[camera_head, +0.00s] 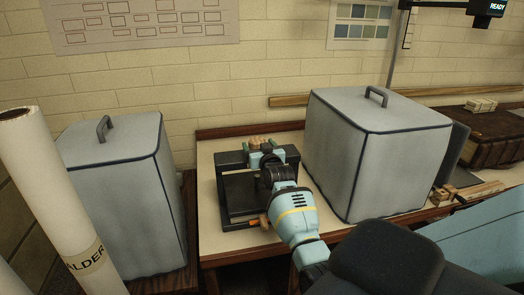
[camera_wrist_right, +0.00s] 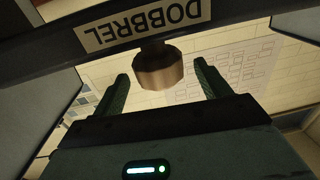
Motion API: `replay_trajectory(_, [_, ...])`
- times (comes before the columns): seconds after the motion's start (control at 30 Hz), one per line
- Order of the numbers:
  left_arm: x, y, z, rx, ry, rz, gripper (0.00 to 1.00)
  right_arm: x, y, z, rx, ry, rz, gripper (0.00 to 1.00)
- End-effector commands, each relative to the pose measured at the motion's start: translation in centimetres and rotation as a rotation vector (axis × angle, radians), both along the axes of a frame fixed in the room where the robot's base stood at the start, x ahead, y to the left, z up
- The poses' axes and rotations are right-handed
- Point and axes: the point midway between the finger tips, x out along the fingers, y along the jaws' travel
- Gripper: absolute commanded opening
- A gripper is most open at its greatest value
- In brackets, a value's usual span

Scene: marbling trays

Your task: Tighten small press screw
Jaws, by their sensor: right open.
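The small press (camera_head: 222,188) is a dark frame standing on the pale table between two grey covered boxes. Its crossbar (camera_wrist_right: 55,45) runs across the top of the right wrist view, with an upside-down "DOBBREL" label (camera_wrist_right: 143,20). The press screw has a round brown knob (camera_wrist_right: 158,70) at the crossbar; the knob also shows at the press top in the head view (camera_head: 261,142). My right gripper (camera_head: 260,149) is open around the knob. In the right wrist view its green fingers (camera_wrist_right: 164,86) stand either side of the knob with gaps visible. My left gripper is not in view.
A grey covered box (camera_head: 345,150) stands close right of the press, and another (camera_head: 120,200) stands to the left. A paper roll (camera_head: 45,190) leans at far left. Wooden blocks (camera_head: 470,192) lie at right. Bare table (camera_head: 210,230) shows front-left of the press.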

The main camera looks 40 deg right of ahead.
Motion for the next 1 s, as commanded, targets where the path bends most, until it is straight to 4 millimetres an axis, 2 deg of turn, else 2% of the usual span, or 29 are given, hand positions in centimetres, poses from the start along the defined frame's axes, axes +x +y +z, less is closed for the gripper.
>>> replay_trajectory(0.1, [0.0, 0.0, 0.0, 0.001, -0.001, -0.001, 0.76, -1.3, 0.5, 0.0, -0.001, 0.0, -0.001, 0.76])
replay_trajectory(0.33, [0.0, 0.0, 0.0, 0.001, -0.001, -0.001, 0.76, -2.7, 1.2, 0.1, -0.001, -0.002, -0.001, 0.76])
replay_trajectory(1.0, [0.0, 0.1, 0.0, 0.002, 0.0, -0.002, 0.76, -3.0, 1.4, 0.0, 0.0, 0.001, 0.0, 0.76])
